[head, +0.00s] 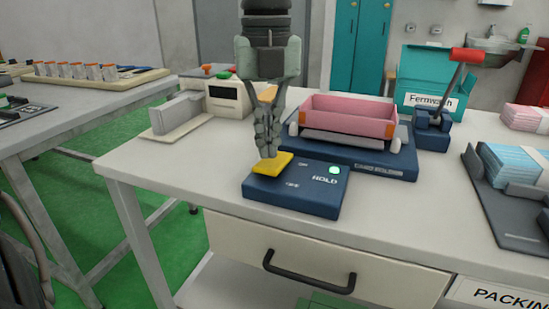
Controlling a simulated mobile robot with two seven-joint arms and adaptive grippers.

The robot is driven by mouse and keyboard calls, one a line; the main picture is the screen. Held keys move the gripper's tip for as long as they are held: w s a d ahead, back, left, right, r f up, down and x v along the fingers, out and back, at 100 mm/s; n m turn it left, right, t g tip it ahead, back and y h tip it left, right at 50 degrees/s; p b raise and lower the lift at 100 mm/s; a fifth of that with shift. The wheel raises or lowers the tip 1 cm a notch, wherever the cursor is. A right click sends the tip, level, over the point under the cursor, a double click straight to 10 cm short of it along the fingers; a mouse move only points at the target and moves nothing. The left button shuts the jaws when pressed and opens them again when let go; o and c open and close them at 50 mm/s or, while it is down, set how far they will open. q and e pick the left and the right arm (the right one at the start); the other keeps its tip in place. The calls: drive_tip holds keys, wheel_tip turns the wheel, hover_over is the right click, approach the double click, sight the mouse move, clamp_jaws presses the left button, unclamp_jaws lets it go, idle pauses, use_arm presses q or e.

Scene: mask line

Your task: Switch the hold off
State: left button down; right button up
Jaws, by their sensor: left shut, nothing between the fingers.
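The hold box (300,205) is a flat dark blue box marked "HOLD" near the front edge of the white table. A lit green lamp (334,170) sits on its top at the right. A yellow rocker or paddle (268,175) is on the left of its top. My left gripper (268,152) comes down from above with its fingers shut and empty. Its fingertips are at the yellow paddle's far edge and seem to touch it, but the exact contact is hard to tell. My right gripper is not in view.
Behind the box stands a blue fixture (360,160) holding a pink tray (350,115). A lever press with a red handle (468,55) is at its right. A cream device (228,98) stands to the left. Blue and pink stacks lie at the right. A drawer (310,262) is below.

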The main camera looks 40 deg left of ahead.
sight(268, 165)
use_arm(q)
drive_tip(key=shift+f+b, duration=1.15)
drive_tip(key=shift+f, duration=0.1)
idle(0.8)
drive_tip(key=shift+r, duration=0.1)
drive_tip(key=shift+r+p, duration=2.2)
drive_tip(key=shift+r, duration=1.3)
